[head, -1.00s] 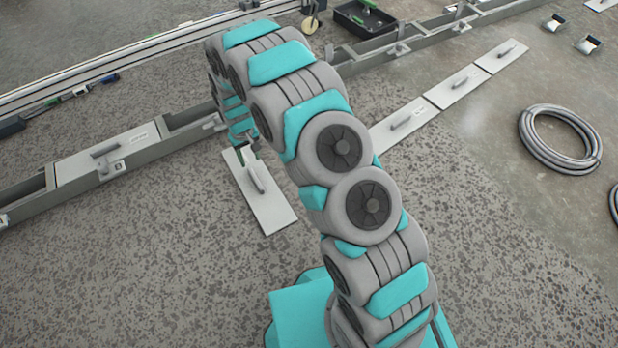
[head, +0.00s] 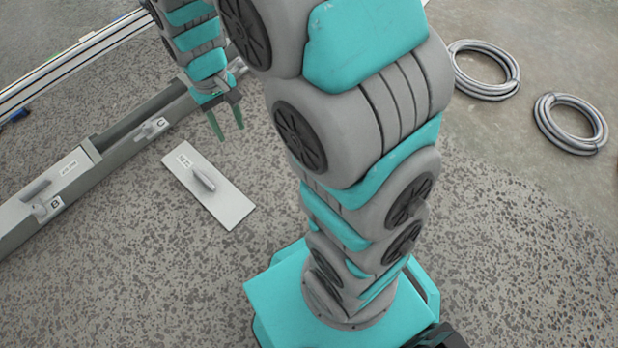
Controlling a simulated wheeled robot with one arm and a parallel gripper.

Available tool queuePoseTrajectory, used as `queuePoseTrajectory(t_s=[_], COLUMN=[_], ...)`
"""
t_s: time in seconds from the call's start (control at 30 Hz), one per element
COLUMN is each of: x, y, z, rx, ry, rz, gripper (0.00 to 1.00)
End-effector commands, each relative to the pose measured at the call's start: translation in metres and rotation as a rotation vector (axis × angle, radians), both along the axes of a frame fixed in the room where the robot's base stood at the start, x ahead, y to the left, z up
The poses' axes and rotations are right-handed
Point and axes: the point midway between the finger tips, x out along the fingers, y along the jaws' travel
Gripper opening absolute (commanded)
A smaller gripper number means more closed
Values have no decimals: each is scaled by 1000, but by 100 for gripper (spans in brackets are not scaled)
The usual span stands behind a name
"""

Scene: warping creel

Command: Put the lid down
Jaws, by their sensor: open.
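A flat light-grey lid (head: 212,184) with a bar handle on top and a small label lies on the speckled floor, beside the channel. My gripper (head: 229,133) is open and empty. In the picture it shows just above and to the right of the lid's far end, apart from the handle. Its two green fingers point down. My arm hides the floor to the right of the gripper.
A grey channel (head: 123,158) runs diagonally at left, with tags B and C. Another lid (head: 48,187) covers its section near B; the section near C looks open. Two hose coils (head: 482,70) (head: 570,122) lie at right. The front floor is clear.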

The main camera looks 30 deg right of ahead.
Motion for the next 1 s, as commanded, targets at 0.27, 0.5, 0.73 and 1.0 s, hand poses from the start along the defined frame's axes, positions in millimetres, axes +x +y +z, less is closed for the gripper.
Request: queuePoseTrajectory(t_s=[0.27, 0.5, 0.73, 1.0], x=[-91, -175, -232, -246], y=[-29, -45, -52, -53], z=[52, 75, 82, 82], rx=[1, 2, 1, 2], ry=[20, 47, 67, 73], rz=[-53, -91, -116, -123], gripper=[50, 50, 50, 50])
